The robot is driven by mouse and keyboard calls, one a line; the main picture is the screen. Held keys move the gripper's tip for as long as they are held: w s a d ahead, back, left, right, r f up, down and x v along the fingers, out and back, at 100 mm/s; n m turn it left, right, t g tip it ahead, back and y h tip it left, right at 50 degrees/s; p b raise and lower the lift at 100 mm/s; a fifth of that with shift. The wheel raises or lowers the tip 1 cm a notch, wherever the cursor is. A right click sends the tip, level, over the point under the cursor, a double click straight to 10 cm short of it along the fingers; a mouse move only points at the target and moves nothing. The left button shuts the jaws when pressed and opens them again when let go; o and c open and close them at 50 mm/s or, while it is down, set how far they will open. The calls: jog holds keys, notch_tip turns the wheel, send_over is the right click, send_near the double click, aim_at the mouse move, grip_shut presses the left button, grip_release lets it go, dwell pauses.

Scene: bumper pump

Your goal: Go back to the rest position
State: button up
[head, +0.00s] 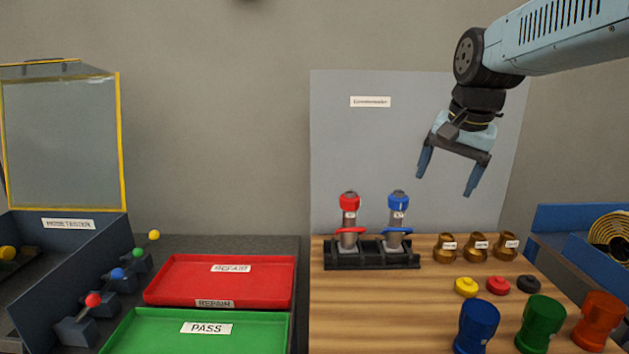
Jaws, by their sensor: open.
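My gripper (447,180) hangs from the arm at the upper right, in front of the grey back panel. Its two blue fingers are spread apart and point down, with nothing between them. It is above the wooden bench top (390,305) and clear of everything on it. Below it and to the left, a red-topped pump (349,215) and a blue-topped pump (397,215) stand upright in a black holder (372,260).
Brass pieces (477,247), small coloured discs (498,286) and coloured cups (540,322) stand at the right. A red REPAIR tray (220,285) and green PASS tray (240,332) lie left. A yellow-framed clear cover (62,140) stands raised at far left.

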jog(key=s+f+n+t, duration=0.1)
jog(key=s+f+n, duration=0.2)
jog(key=s, duration=0.3)
jog(key=s+f+n+t, duration=0.1)
jog(key=s+f+n, duration=0.2)
jog(key=s, duration=0.3)
jog(key=shift+s+a+f+n+h, duration=0.3)
jog(key=shift+s+a+n, duration=0.05)
jog(key=shift+s+n, duration=0.05)
